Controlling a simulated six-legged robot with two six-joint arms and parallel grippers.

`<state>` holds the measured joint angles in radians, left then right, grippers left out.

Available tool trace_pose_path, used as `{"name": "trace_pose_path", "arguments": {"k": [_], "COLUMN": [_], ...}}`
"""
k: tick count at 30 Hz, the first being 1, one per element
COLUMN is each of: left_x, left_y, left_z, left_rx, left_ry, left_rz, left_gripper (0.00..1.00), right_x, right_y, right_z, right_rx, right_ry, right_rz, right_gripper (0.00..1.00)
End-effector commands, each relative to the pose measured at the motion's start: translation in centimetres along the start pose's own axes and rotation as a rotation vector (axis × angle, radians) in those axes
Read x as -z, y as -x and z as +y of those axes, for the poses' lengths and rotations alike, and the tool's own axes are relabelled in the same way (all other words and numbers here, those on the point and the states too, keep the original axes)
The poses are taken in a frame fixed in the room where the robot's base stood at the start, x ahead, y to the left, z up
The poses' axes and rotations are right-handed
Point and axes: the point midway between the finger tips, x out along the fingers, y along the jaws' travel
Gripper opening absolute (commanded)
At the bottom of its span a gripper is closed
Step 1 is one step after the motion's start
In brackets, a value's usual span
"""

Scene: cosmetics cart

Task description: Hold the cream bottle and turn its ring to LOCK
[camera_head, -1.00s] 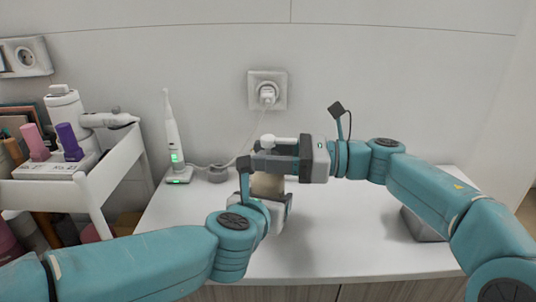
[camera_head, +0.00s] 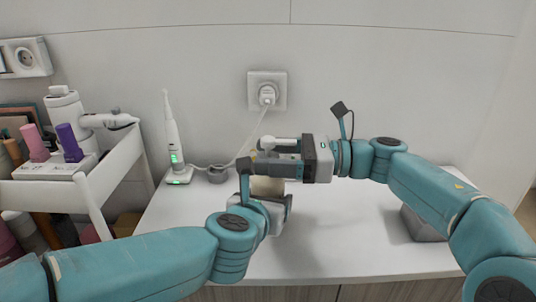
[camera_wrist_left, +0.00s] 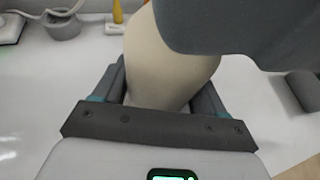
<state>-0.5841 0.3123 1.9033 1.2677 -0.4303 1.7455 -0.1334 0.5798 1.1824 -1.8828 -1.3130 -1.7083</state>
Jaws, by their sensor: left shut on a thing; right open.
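The cream bottle (camera_head: 267,186) stands upright above the white tabletop, with a beige body and a white pump head (camera_head: 269,143) on top. My left gripper (camera_head: 266,192) is shut on its lower body; in the left wrist view the beige body (camera_wrist_left: 165,55) sits between my left fingers (camera_wrist_left: 160,95). My right gripper (camera_head: 277,156) reaches in from the right, open, its dark fingers on the near and far sides of the bottle's top. The ring and its LOCK mark are hidden behind the right fingers, so I cannot tell its setting or any contact.
An electric toothbrush (camera_head: 173,140) stands on its charger at the back left, beside a small grey cup (camera_head: 217,174). A white cart (camera_head: 100,183) with cosmetics is at the left. A plug sits in the wall socket (camera_head: 267,90). The tabletop's front middle (camera_head: 320,250) is clear.

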Motion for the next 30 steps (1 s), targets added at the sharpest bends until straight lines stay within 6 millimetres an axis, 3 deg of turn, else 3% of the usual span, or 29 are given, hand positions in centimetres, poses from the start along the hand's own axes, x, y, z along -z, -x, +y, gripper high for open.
{"name": "trace_pose_path", "arguments": {"k": [9, 15, 21, 30], "left_x": [0.0, 0.0, 0.0, 0.0], "left_y": [0.0, 0.0, 0.0, 0.0], "left_z": [0.0, 0.0, 0.1, 0.1], "left_rx": [-0.001, -0.001, -0.001, -0.002], "left_ry": [0.001, 0.001, 0.001, 0.001], "left_rz": [0.001, 0.000, 0.000, -0.001], "left_gripper": [0.24, 0.24, 0.24, 0.24], "right_x": [-0.1, -0.1, -0.1, -0.1], "right_y": [6.9, 10.3, 11.4, 11.4], "right_z": [-0.1, 0.0, 0.1, 0.1], "right_rx": [0.006, 0.004, 0.001, 0.001], "right_ry": [0.001, 0.001, 0.001, 0.001], "right_rz": [-0.001, 0.000, 0.000, -0.001], "right_gripper": [0.69, 0.69, 0.69, 0.69]}}
